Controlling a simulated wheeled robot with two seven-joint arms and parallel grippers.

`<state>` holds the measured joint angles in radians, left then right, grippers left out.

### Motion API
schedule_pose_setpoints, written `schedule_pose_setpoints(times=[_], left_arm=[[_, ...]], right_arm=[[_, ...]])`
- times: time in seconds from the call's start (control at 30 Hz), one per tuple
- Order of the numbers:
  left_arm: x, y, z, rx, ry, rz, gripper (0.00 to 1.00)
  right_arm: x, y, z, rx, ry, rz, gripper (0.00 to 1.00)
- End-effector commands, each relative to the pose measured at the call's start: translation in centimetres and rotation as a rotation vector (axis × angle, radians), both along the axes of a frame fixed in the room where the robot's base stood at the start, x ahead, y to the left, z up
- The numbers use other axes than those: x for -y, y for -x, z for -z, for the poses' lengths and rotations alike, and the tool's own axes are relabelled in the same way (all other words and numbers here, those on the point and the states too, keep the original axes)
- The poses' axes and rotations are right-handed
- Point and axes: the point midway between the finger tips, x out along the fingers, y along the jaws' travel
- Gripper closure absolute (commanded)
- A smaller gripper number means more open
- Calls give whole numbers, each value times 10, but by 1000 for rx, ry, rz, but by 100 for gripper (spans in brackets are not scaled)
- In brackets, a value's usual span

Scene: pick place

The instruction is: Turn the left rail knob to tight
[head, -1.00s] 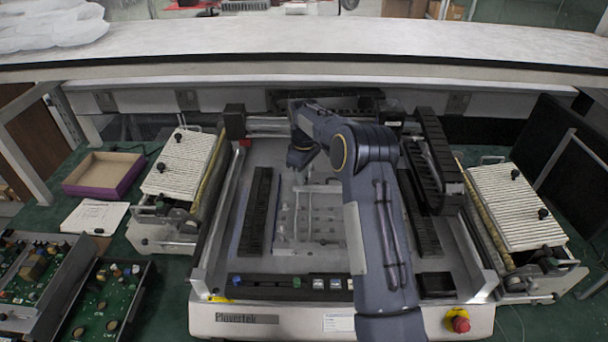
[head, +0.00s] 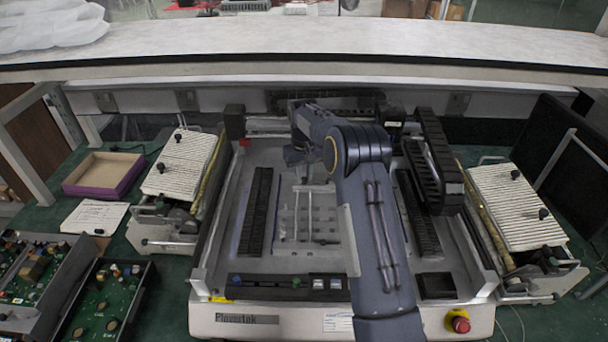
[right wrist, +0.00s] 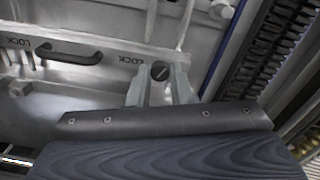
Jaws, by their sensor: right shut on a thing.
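In the right wrist view, a small round dark knob (right wrist: 160,70) with a slot across its face sits on a light metal rail marked LOCK on both sides. My right gripper (right wrist: 161,88) is shut on it, its two pale fingers on either side. In the head view, my right gripper (head: 297,160) reaches over the inside of the white machine (head: 300,318), near its back rail. The knob is hidden there behind my arm. I cannot tell how tight the knob is. My left gripper is not in view.
A dark handle (right wrist: 68,53) lies left of the knob on the metal plate. In the head view, black slotted strips (head: 254,212) flank the bed. A black cable chain (head: 438,160) stands at the right. A bench shelf (head: 300,50) spans the back.

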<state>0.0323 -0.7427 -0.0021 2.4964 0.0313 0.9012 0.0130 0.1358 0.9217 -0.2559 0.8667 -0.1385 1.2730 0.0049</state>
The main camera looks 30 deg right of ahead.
Motion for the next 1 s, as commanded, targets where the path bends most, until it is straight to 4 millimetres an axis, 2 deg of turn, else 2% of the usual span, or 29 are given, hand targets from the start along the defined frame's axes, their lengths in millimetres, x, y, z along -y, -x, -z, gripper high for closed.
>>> schedule_pose_setpoints(times=[0.57,0.6,0.77,1.0], left_arm=[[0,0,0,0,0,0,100],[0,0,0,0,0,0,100],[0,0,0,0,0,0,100],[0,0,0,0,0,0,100]], right_arm=[[1,-1,-2,7,3,36,100],[1,-1,-2,7,3,36,80],[0,-1,-1,5,1,36,59],[0,0,-1,2,1,35,59]])
